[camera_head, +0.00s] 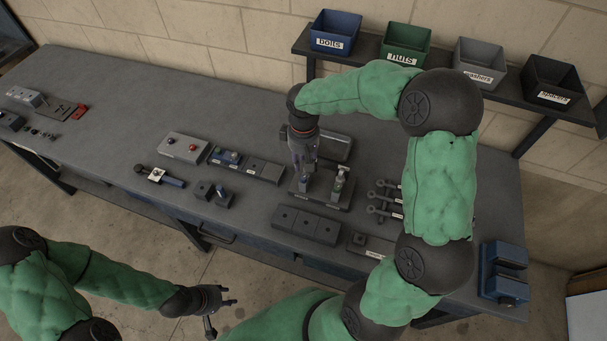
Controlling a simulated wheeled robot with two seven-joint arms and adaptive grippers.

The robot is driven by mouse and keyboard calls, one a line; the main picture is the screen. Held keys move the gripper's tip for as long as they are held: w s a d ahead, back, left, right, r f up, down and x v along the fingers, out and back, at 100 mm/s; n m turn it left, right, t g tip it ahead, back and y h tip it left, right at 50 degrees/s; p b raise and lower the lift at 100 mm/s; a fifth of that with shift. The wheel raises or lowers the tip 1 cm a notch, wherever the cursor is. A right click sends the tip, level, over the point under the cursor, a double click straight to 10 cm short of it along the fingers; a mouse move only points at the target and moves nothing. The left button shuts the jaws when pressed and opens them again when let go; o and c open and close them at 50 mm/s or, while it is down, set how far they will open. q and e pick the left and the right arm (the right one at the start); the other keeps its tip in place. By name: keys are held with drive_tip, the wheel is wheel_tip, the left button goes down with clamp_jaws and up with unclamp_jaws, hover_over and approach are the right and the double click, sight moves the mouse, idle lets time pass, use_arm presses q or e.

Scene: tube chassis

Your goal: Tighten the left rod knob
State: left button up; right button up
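A dark fixture plate (327,203) lies on the bench with two upright rods.
Dark blocks (306,224) lie in front of the fixture, and rod-like parts (381,203) lie to its right. Labelled bins (404,47) stand on the rear shelf (372,77).

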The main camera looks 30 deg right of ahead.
sight(304, 177)
wheel_tip(304, 177, down, 8)
drive_tip(key=shift+r+b, duration=0.1)
drive_tip(key=shift+b, duration=0.4)
clamp_jaws()
